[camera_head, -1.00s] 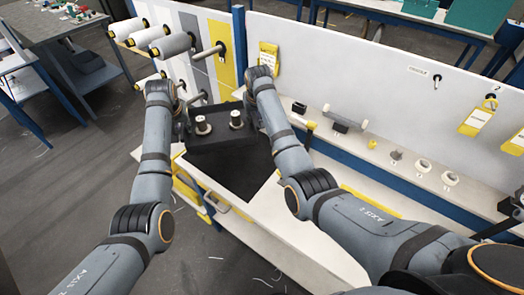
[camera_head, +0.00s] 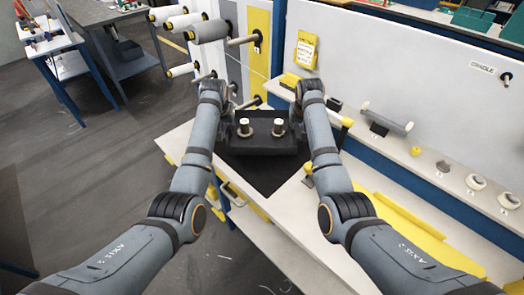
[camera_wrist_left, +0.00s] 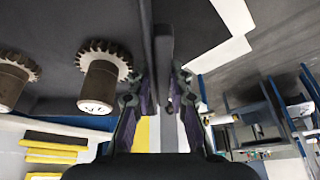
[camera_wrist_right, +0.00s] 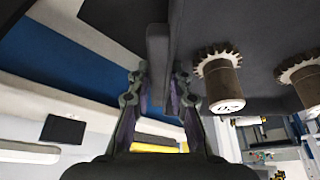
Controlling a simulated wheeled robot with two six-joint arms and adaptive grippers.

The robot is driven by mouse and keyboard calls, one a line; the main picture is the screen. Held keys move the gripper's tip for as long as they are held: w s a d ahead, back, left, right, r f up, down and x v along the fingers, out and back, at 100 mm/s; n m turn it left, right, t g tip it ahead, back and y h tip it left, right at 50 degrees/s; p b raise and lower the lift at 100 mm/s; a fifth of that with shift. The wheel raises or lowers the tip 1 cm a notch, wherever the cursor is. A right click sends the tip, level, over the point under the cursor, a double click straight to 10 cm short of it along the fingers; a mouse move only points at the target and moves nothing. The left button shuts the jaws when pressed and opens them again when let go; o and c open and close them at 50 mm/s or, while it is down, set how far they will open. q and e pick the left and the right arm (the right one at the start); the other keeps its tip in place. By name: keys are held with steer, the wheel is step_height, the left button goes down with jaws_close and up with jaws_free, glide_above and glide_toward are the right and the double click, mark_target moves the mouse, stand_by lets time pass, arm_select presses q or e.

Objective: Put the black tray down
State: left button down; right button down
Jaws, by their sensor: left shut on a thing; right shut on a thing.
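The black tray (camera_head: 262,147) is held between my two arms, over a dark mat (camera_head: 262,175) on the white workbench. Two spools with toothed flanges stand in it, a left one (camera_head: 244,128) and a right one (camera_head: 279,128). My left gripper (camera_wrist_left: 163,95) is shut on the tray's left side wall. My right gripper (camera_wrist_right: 160,90) is shut on its right side wall. In the head view the arms' ends partly hide both fingers. The tray looks about level; I cannot tell whether its underside touches the mat.
A shelf on the right holds a grey roller (camera_head: 387,117), a yellow piece (camera_head: 416,151) and white rolls (camera_head: 476,182). The bench front (camera_head: 290,215) is clear.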

arm_select(q)
steer(key=shift+s+a+r, duration=0.1)
steer(key=shift+a+r, duration=0.05)
steer(key=shift+r, duration=0.15)
arm_select(e)
steer(key=shift+s+d+r, duration=0.1)
steer(key=shift+r, duration=0.2)
arm_select(q)
steer(key=shift+f, duration=0.1)
arm_select(e)
steer(key=shift+f, duration=0.1)
